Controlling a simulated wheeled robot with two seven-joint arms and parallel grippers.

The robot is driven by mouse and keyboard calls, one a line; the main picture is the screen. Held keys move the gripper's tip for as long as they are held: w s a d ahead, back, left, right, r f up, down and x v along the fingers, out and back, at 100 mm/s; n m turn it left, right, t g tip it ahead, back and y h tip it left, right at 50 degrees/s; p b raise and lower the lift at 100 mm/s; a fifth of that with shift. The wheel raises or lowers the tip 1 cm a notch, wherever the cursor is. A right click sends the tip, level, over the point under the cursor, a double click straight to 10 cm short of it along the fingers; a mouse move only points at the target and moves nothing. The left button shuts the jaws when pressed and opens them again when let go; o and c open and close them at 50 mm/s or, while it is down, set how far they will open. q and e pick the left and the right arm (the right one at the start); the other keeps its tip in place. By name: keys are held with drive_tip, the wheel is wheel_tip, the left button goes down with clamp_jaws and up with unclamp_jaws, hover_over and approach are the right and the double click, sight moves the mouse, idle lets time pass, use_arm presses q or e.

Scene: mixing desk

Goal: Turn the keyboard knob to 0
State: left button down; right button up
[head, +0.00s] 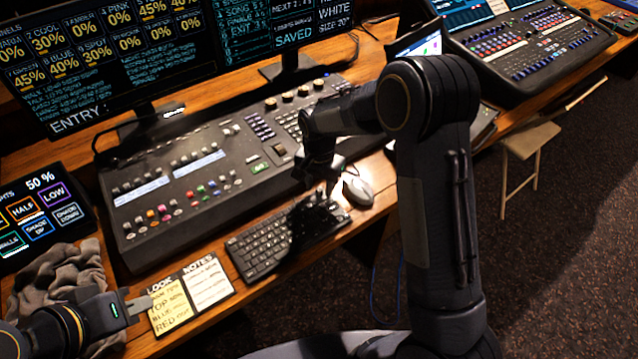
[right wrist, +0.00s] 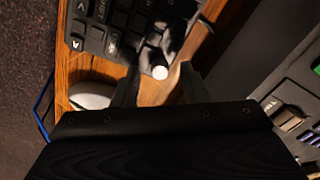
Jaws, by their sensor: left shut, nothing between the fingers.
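The black keyboard (head: 262,245) lies on the wooden desk's front part; its keys also show at the top of the right wrist view (right wrist: 120,22). A small knob with a round white top (right wrist: 160,72) stands at the keyboard's edge in that view. My right gripper (right wrist: 160,86) is open, its two dark fingers apart on either side of the knob, with a gap to each. In the head view my right gripper (head: 318,186) is above the keyboard's right end and hides the knob there. My left gripper (head: 140,308) is shut and empty at lower left, near the notes.
A white mouse (head: 358,190) lies just right of the keyboard. The mixing console (head: 170,205) stands behind it. Paper notes (head: 207,283) lie to the left, with a crumpled grey cloth (head: 60,272) beyond them. The desk's front edge is close to the keyboard.

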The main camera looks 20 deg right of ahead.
drive_tip(key=shift+f, duration=0.3)
clamp_jaws()
drive_tip(key=shift+n, duration=0.3)
